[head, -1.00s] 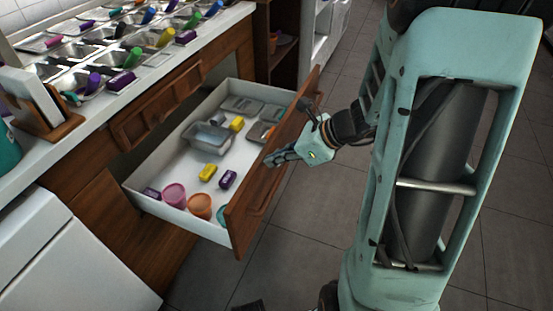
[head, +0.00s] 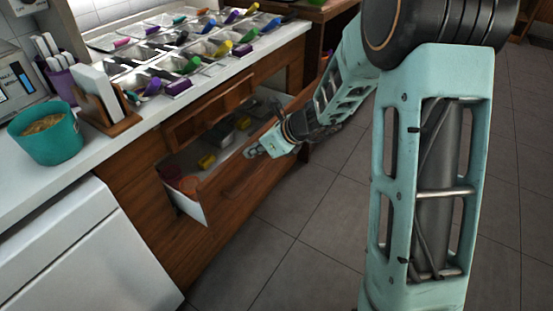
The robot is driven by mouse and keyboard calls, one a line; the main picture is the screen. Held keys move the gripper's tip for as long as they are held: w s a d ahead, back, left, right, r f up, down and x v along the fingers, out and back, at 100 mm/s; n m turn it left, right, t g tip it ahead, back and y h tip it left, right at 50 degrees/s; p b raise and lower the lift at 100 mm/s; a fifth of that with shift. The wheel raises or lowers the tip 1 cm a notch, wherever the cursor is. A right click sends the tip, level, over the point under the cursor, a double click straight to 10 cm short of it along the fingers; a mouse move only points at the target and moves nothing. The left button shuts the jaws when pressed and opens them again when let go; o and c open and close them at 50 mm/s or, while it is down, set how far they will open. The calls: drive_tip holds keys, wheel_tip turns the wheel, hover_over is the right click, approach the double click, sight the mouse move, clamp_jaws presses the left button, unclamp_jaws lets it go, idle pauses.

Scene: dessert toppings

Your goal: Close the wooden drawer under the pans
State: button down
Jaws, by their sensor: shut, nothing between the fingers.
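The wooden drawer (head: 245,181) is partly open under the counter with the pans (head: 176,85). Its white side wall (head: 187,206) still shows. Inside it, partly hidden behind the front panel, I see yellow blocks (head: 206,161), reddish cups (head: 187,184) and a grey tray. My gripper (head: 254,151) is shut and empty at the top edge of the drawer front, its fingers pointing left over the rim. I cannot tell whether it touches the panel.
A teal pot (head: 46,136) and a wooden napkin holder (head: 108,108) stand on the white counter at left. A white appliance (head: 88,255) is below. A second wooden front (head: 208,112) sits above the drawer. The tiled floor (head: 290,240) in front is clear.

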drive_tip(key=w+a+p, duration=0.3)
drive_tip(key=w+a, duration=0.4)
drive_tip(key=a, duration=0.3)
drive_tip(key=shift+w+a+p, duration=0.2)
drive_tip(key=shift+w+p, duration=0.1)
drive_tip(key=shift+p, duration=0.1)
drive_tip(key=shift+d, duration=0.15)
